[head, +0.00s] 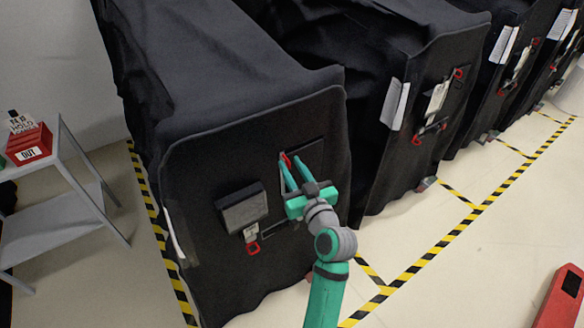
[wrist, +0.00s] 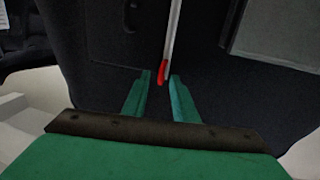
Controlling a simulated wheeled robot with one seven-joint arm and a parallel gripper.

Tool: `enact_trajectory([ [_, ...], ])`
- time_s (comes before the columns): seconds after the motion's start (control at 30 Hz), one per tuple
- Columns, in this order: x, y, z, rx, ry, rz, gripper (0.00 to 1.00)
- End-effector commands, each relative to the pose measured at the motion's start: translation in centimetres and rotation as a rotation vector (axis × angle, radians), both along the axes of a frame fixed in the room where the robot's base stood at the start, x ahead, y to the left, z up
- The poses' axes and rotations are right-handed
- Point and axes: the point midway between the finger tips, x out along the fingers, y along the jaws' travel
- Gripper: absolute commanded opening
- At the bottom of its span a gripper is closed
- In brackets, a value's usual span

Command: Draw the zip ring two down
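A black fabric cover (head: 200,160) drapes the nearest cart. A red zip ring (head: 287,160) sits high on its front panel, at the end of a pale strip (wrist: 174,30) in the wrist view. My gripper (head: 291,159) is at this ring with its fingers apart. In the wrist view the red ring (wrist: 162,72) shows between the open fingertips (wrist: 161,77), with a gap on the right; contact on the left is unclear. A second red ring (head: 253,249) hangs lower on the same panel, below a grey box-shaped flap (head: 243,207).
More covered carts (head: 430,100) with red rings and white tags stand to the right. A grey side table (head: 62,165) with a red box (head: 28,146) is at the left. Yellow-black floor tape (head: 440,243) borders open floor. A red object (head: 562,300) is at lower right.

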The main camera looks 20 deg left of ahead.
Motion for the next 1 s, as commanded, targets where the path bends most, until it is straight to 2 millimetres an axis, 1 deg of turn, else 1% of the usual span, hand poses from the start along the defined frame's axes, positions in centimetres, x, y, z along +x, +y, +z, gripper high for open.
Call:
enact_trajectory([
  [0.17,-0.01,0.01,-0.02,0.0,0.0,0.0,0.26],
  [0.27,-0.01,0.0,-0.02,0.0,0.0,0.0,0.04],
  [0.3,-0.01,0.0,-0.02,0.0,0.0,0.0,0.0],
  [1.0,-0.04,0.0,-0.03,-0.001,0.001,0.0,0.0],
])
